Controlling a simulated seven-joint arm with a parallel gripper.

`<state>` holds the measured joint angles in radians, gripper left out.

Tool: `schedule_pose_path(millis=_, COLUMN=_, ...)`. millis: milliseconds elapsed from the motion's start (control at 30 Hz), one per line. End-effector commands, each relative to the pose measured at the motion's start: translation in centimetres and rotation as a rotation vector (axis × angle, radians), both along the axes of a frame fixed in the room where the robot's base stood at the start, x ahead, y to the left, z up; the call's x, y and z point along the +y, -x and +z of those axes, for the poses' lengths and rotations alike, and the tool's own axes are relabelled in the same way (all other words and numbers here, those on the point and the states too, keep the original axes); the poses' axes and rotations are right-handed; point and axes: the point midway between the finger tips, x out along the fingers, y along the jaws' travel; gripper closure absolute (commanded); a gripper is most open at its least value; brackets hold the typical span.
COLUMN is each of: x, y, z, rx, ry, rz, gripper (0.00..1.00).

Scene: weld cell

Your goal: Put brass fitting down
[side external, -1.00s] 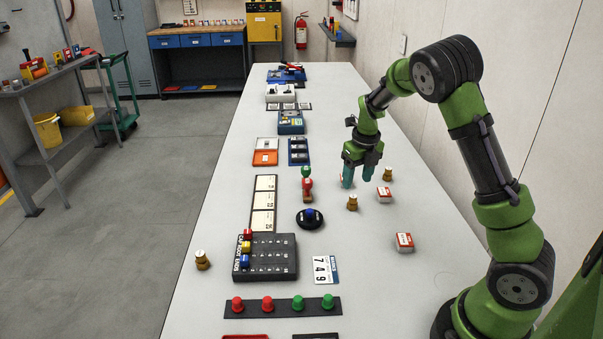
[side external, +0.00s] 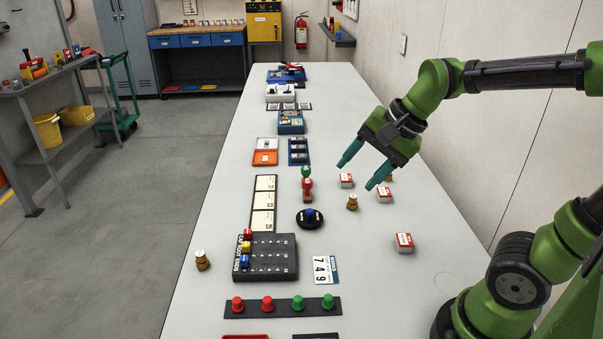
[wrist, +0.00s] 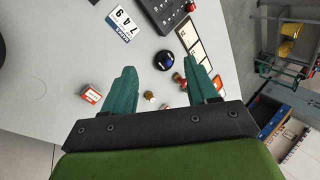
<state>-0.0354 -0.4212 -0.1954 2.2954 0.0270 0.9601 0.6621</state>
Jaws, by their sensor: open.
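Several small brass fittings stand upright on the white bench in the side external view. One brass fitting (side external: 352,203) is right of the black disc, below my gripper. Another brass fitting (side external: 201,260) stands near the bench's left edge. A third brass fitting (side external: 389,178) is partly hidden behind the gripper's right finger and a red-and-white box. My gripper (side external: 355,177) is above the bench, tilted, with its teal fingers apart and nothing between them. In the wrist view the open fingers (wrist: 160,66) frame the bench, and a brass fitting (wrist: 150,96) shows between them.
Red-and-white boxes (side external: 346,181), (side external: 384,195) and (side external: 404,242) stand around the fittings. A black disc with a blue knob (side external: 310,218) and a red-and-green stack (side external: 307,190) are to the left. A black slotted tray (side external: 266,271) lies nearer. Bare bench lies at the front right.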

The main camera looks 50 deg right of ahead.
Motion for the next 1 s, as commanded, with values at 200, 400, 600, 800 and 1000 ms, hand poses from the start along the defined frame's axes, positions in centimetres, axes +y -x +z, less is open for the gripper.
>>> schedule_pose_path(millis=200, x=3.2, y=4.6, z=0.6, rx=-0.230, ry=0.362, rz=0.535, gripper=0.42)
schedule_pose_path(millis=400, x=3.8, y=5.8, z=0.4, rx=-0.289, ry=0.496, rz=0.699, gripper=0.42)
schedule_pose_path(millis=600, x=3.8, y=5.8, z=0.4, rx=-0.290, ry=0.499, rz=0.704, gripper=0.42)
schedule_pose_path(millis=800, x=4.0, y=5.7, z=0.4, rx=-0.289, ry=0.495, rz=0.709, gripper=0.30)
schedule_pose_path(millis=1000, x=4.9, y=4.0, z=-1.2, rx=-0.202, ry=0.452, rz=0.773, gripper=0.00)
